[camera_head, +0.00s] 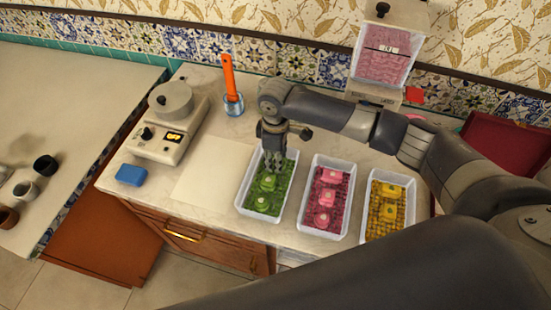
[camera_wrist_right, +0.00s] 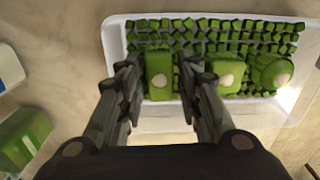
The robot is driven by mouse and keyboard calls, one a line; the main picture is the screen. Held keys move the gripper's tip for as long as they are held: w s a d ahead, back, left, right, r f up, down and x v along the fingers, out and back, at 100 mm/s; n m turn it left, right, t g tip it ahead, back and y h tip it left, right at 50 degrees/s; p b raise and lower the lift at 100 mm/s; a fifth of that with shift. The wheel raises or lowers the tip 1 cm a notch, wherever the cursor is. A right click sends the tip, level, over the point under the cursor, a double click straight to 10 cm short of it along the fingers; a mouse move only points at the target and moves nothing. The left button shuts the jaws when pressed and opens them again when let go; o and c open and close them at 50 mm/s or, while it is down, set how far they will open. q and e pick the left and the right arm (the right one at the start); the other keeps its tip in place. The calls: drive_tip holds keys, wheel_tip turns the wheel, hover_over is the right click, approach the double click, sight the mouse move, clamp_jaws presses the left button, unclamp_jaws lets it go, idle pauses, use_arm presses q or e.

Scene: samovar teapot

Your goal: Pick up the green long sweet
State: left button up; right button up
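The green sweets lie in a white tray (camera_head: 243,205) lined with small green cubes. In the right wrist view, a long block-shaped green sweet (camera_wrist_right: 159,72) with a pale spot lies between the fingers of my right gripper (camera_wrist_right: 159,78). The fingers are apart, one on each side of it; I cannot tell whether they touch it. A second green sweet (camera_wrist_right: 228,76) and a rounder one (camera_wrist_right: 272,70) lie to its right. In the head view, my right gripper (camera_head: 274,165) points down into the tray's far end and partly hides the sweet there. My left gripper is not in view.
A tray of pink sweets (camera_head: 326,197) and one of yellow sweets (camera_head: 389,206) stand to the right. A pink-filled dispenser (camera_head: 385,60) stands behind.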

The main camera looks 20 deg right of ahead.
drive_tip(key=shift+f, duration=0.25)
drive_tip(key=c, duration=0.7)
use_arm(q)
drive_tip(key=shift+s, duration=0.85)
use_arm(e)
drive_tip(key=shift+c, duration=0.3)
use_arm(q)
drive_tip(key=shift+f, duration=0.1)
